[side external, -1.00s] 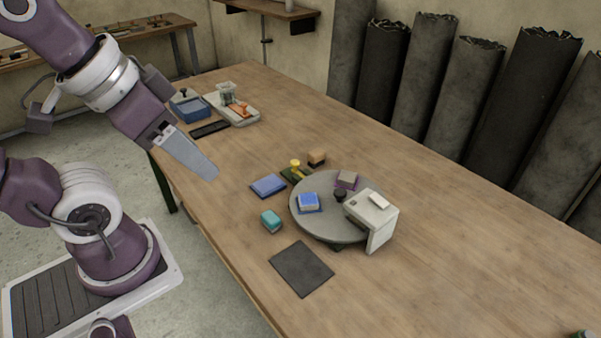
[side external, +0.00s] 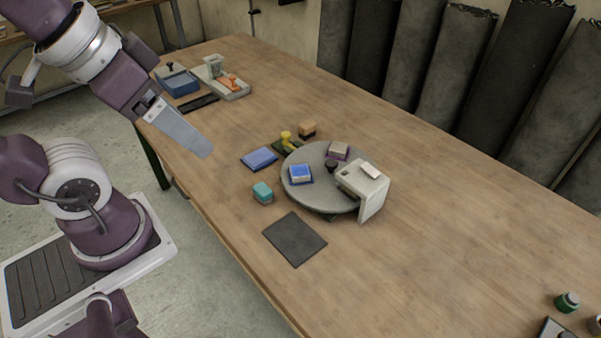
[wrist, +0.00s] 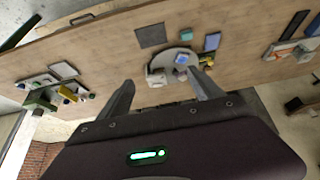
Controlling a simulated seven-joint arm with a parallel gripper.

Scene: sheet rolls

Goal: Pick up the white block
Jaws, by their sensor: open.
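A small white block (side external: 371,171) lies on top of a white arch-shaped housing (side external: 374,198) at the right edge of a grey round turntable (side external: 318,204). In the wrist view the housing (wrist: 156,78) shows small between my fingers, and the block cannot be told apart from it. My gripper (side external: 208,152) is open and empty, above the left edge of the table, well left of the turntable and apart from everything. In the wrist view its two fingers (wrist: 160,75) are spread wide.
The turntable also carries a blue block (side external: 300,173), a tan block (side external: 339,150) and a black knob (side external: 331,166). Around it are a teal block (side external: 262,192), a blue pad (side external: 259,158), a yellow stamp (side external: 286,138) and a dark mat (side external: 295,238). The right table is mostly clear.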

